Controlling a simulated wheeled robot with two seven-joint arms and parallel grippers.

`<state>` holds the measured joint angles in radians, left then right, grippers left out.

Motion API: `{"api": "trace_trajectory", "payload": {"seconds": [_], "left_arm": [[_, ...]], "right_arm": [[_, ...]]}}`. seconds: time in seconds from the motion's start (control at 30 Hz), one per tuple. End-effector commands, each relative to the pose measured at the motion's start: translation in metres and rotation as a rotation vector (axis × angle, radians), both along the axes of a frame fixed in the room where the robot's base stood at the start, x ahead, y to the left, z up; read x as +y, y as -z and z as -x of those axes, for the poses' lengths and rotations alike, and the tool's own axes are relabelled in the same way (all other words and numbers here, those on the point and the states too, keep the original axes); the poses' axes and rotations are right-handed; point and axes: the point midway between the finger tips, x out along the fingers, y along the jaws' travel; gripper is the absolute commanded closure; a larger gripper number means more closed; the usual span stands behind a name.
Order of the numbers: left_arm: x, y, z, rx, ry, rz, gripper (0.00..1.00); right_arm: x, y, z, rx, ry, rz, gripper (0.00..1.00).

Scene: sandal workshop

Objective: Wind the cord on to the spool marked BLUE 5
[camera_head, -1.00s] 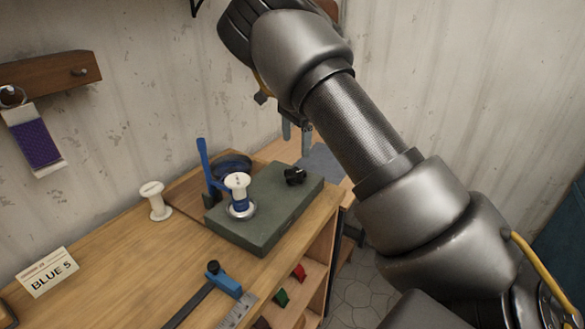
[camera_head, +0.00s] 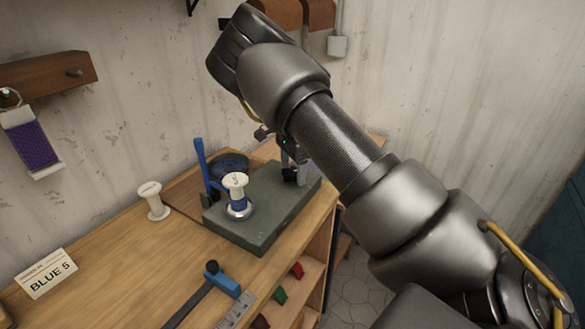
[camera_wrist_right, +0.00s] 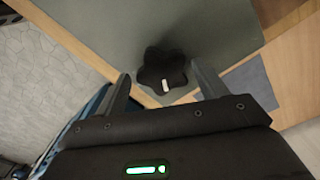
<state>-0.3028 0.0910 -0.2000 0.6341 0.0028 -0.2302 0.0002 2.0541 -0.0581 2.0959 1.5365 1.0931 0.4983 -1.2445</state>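A white spool (camera_head: 236,181) with a blue band at its lower part stands upright on a metal disc on the green winder base (camera_head: 262,236). A blue upright arm (camera_head: 202,165) stands left of it. A dark blue round coil or dish (camera_head: 230,166) lies behind; I cannot tell which. A card reading BLUE 5 (camera_head: 47,273) stands on the bench at left. My right gripper (camera_head: 292,172) is over the base's right end. In the wrist view, its open fingers (camera_wrist_right: 165,88) lie either side of a black lobed knob (camera_wrist_right: 163,70); contact is unclear. My left gripper is out of view.
Another white spool (camera_head: 153,201) stands on the wooden bench (camera_head: 120,262). A blue-headed tool (camera_head: 222,279) and a metal ruler (camera_head: 237,311) lie at the front. Below are shelves with small coloured pieces (camera_head: 297,270). A purple swatch (camera_head: 33,145) hangs on the wall.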

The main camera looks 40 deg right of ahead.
Motion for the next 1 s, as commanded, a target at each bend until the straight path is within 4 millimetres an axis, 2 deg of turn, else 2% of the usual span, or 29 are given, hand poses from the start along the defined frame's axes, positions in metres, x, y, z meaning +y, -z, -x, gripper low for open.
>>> {"api": "trace_trajectory", "payload": {"seconds": [0.03,0.27,0.67,1.0], "left_arm": [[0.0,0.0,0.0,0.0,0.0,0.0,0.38],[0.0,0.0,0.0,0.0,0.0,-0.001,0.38],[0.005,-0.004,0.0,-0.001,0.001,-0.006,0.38],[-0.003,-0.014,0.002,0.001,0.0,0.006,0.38]], "right_arm": [[0.0,0.0,0.0,0.0,0.0,0.0,0.35],[0.0,0.0,0.0,0.0,0.0,0.0,0.66],[0.0,-0.001,0.0,0.002,0.082,0.001,0.66],[0.001,-0.002,-0.001,0.002,0.357,0.003,0.66]]}}
